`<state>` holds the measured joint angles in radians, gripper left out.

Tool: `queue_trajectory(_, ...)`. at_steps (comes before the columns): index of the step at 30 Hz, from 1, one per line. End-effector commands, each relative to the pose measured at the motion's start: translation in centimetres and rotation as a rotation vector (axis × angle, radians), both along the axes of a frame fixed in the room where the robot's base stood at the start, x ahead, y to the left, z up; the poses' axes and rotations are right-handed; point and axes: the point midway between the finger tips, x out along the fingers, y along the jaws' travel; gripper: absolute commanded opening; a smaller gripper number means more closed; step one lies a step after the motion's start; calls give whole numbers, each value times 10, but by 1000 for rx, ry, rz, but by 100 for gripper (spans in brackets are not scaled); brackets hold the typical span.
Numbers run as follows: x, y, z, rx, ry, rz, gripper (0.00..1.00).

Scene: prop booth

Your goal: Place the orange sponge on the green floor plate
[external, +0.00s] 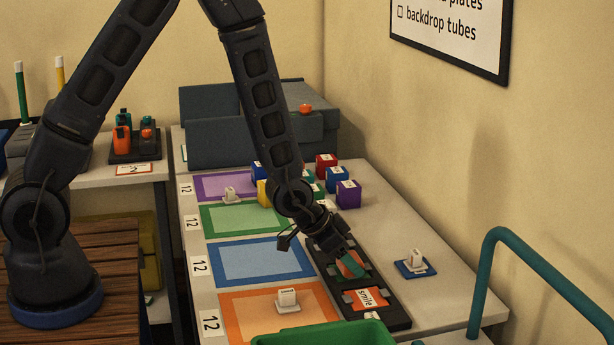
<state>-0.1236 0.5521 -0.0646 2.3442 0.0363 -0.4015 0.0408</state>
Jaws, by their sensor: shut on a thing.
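My gripper (342,249) points down over the black tray (326,262) at the right of the table. It is shut on what looks like the orange sponge (350,264), a small orange piece with a teal-green strip along its lower right side. The fingers and wrist partly hide it, and I cannot tell whether it touches the tray. The green floor plate (207,221) lies flat to the left of my gripper, between the purple and blue plates.
Purple (203,187), blue (215,262) and orange (235,306) plates line the table's left side. A white stand (288,300) sits on the orange one. Several colored cubes (347,194) stand behind my wrist. An orange "smile" card (367,299) lies in the tray; a green bin (325,335) is in front.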

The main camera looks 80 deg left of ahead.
Motion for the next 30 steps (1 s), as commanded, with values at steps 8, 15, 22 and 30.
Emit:
queue_trajectory(8,0,0,-1,0,0,0,34)
queue_trajectory(15,0,0,-2,0,-1,0,81)
queue_trajectory(22,-1,0,3,0,-2,0,81)
queue_trajectory(30,-20,1,30,1,-4,1,81)
